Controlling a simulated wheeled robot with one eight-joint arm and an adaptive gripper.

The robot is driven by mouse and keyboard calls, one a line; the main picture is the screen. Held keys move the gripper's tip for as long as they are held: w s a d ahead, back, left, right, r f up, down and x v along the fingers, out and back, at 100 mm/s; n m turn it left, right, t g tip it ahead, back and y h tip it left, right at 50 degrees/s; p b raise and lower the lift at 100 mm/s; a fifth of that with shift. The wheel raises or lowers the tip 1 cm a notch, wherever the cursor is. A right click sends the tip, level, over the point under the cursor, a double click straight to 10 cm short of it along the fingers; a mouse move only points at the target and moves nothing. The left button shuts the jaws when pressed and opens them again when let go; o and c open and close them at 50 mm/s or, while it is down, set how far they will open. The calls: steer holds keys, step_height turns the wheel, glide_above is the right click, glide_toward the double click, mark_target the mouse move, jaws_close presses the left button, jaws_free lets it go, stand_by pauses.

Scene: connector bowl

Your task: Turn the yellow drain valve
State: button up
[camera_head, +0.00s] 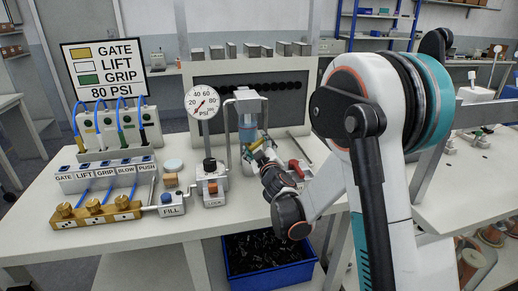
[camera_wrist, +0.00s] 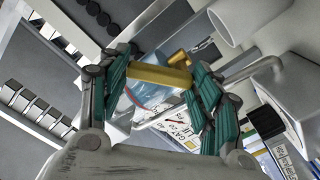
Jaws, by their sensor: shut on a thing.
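In the head view my gripper (camera_head: 263,158) reaches in from the right, low beside a bluish clear bowl (camera_head: 247,133) under a grey cap. Only a bit of yellow shows there, and my fingers hide most of the valve. The bowl also shows behind the valve in the wrist view (camera_wrist: 150,97).
A pressure gauge (camera_head: 202,102) on a post stands left of the bowl. A red-handled part (camera_head: 299,168) lies close right of my gripper. Labelled blocks (camera_head: 106,174) and brass knobs (camera_head: 94,206) fill the table's left. A blue bin (camera_head: 232,255) stands below the front edge.

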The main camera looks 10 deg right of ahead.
steer(key=n, duration=0.3)
steer(key=shift+a+r+n, duration=0.3)
steer(key=shift+a, duration=0.05)
steer(key=shift+a+r+n, duration=0.1)
steer(key=shift+a+n, duration=0.1)
steer(key=shift+n, duration=0.7)
steer(key=shift+a+r+n, duration=0.1)
steer(key=shift+a+n, duration=0.1)
steer(key=shift+n, duration=0.7)
steer(key=o, duration=1.1)
steer(key=shift+c, duration=0.2)
steer(key=s, duration=1.2)
